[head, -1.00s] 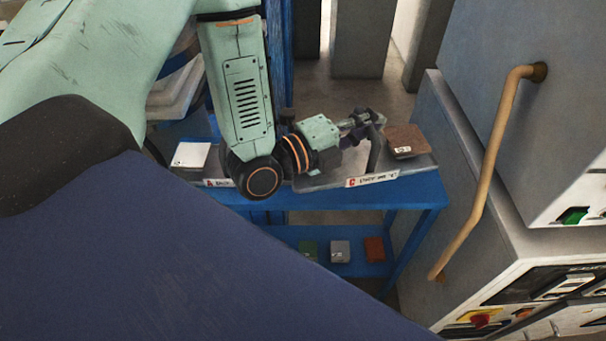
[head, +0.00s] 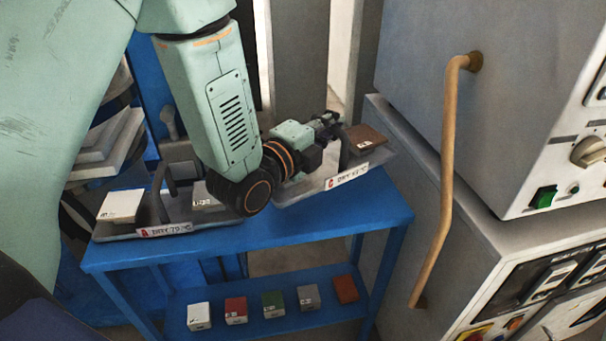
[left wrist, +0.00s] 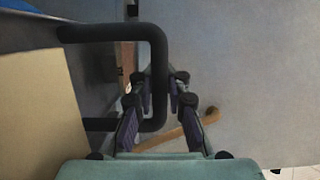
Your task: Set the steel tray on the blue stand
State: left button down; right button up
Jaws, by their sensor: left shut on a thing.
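Steel tray parts show on top of the blue stand (head: 300,233). The left part (head: 180,215), with label A, lies on it. The right part (head: 378,160), with label C, slants across its right end. My arm covers the middle, so I cannot tell whether this is one tray or two. My left gripper (head: 328,125) is shut on the dark handle by the right part; the handle bar (left wrist: 158,70) runs between the fingers (left wrist: 158,102) in the left wrist view. A brown tile (head: 366,140) sits right of the handle. Contact under the right part is unclear.
A cream tile (head: 121,206) and a grey tile (head: 207,197) sit on the left part. Several small tiles line the lower shelf (head: 290,325). A grey machine (head: 400,130) with a tan handle bar (head: 447,160) stands close right.

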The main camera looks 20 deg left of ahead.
aim_at(329, 163)
pick_arm(q)
notch_tip(329, 163, down, 2)
jog(key=shift+w+a+f+b, duration=0.1)
jog(key=shift+f+b, duration=0.15)
jog(key=shift+b, duration=0.1)
jog(key=shift+f+b, duration=0.3)
jog(key=shift+f, duration=0.3)
notch_tip(329, 163, down, 3)
jog(key=shift+b, duration=0.6)
jog(key=shift+r, duration=0.15)
jog(key=c, duration=1.8)
grip_release()
jog(key=shift+f, duration=0.3)
jog(key=o, duration=0.4)
jog(key=shift+o, duration=0.2)
